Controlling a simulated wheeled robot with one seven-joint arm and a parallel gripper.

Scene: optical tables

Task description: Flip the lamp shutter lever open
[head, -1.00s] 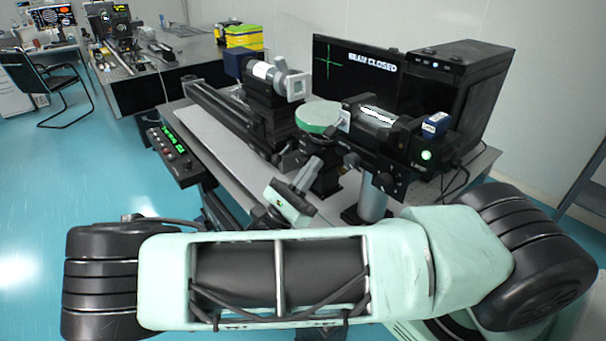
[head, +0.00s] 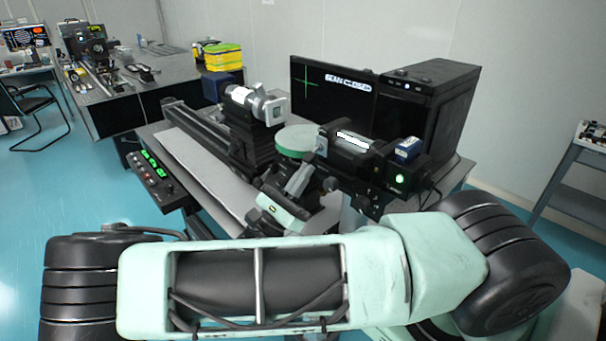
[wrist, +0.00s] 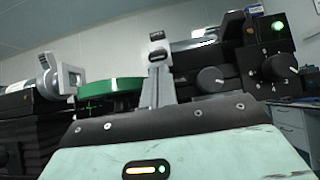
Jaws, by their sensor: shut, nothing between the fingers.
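The lamp (head: 355,142) is a black cylindrical housing with a bright white patch, right of a round green disc (head: 297,140). A block with a lit green light (head: 399,179) adjoins it. In the wrist view the housing front shows a knob (wrist: 210,78), a numbered dial (wrist: 282,66) and the green light (wrist: 279,27). I cannot make out the shutter lever for certain. My gripper (head: 304,170) is shut and empty, in front of and below the disc and lamp. In the wrist view its fingers (wrist: 158,48) stand between disc and lamp; contact cannot be told.
A monitor (head: 325,88) and black computer case (head: 430,100) stand behind the lamp. A rail with an optical mount (head: 258,104) lies left. A control box (head: 154,176) with green digits sits at the bench's left edge. A shelf cart (head: 575,180) stands right.

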